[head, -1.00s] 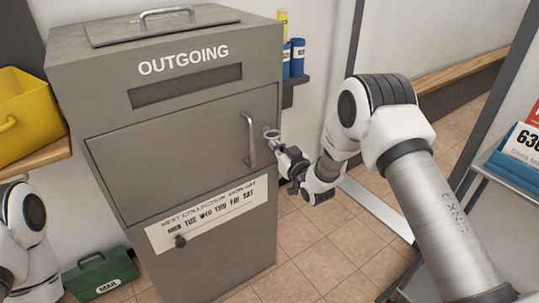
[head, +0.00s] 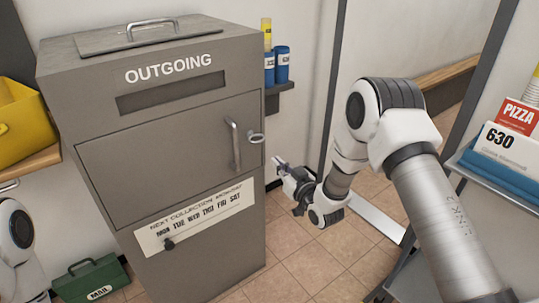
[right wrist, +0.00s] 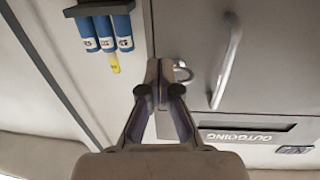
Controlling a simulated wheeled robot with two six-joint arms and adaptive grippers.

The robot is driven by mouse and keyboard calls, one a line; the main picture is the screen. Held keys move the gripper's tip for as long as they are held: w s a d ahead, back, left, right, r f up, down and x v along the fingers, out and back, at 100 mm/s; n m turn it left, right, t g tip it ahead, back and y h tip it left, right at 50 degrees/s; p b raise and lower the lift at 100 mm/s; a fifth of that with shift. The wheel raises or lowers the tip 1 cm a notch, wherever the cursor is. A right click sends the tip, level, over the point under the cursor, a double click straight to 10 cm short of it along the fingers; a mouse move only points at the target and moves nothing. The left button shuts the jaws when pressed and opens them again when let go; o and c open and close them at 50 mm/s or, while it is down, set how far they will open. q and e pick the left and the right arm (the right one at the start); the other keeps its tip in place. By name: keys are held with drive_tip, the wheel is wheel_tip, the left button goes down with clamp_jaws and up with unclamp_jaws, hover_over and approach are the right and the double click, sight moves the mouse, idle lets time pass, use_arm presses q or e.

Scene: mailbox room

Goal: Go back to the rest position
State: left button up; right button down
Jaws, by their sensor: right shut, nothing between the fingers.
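My right gripper (head: 281,164) is shut and empty, apart from the grey OUTGOING mailbox (head: 105,73) and to the right of its door. The door looks shut. Part of my left arm (head: 20,235) shows at the left edge; its gripper is out of view.
A yellow bin (head: 25,125) sits on a wooden shelf at left. A green MAIL box (head: 92,279) is on the floor. Blue and yellow tubes (head: 281,65) stand on a small shelf behind the mailbox. Tiled floor is open between.

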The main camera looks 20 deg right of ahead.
drive_tip(key=s+a+f+m+g+h, duration=0.1)
drive_tip(key=s+f+g, duration=0.5)
drive_tip(key=s+f, duration=0.8)
drive_tip(key=s+a+f+g+h, duration=0.15)
drive_tip(key=s+f+g, duration=0.45)
drive_tip(key=s+f, duration=0.85)
drive_tip(key=s+d+r+m+g, duration=0.1)
drive_tip(key=s+r+g, duration=0.15)
drive_tip(key=s, duration=0.55)
drive_tip(key=s+d+r+m+g, duration=0.1)
drive_tip(key=s+g, duration=0.2)
drive_tip(key=s, duration=0.5)
wheel_tip(320, 180, up, 19)
drive_tip(key=p, duration=1.9)
drive_tip(key=shift+w+a+f+h, duration=0.15)
drive_tip(key=shift+w+a+h, duration=0.15)
drive_tip(key=shift+w+h, duration=0.15)
drive_tip(key=shift+s, duration=0.1)
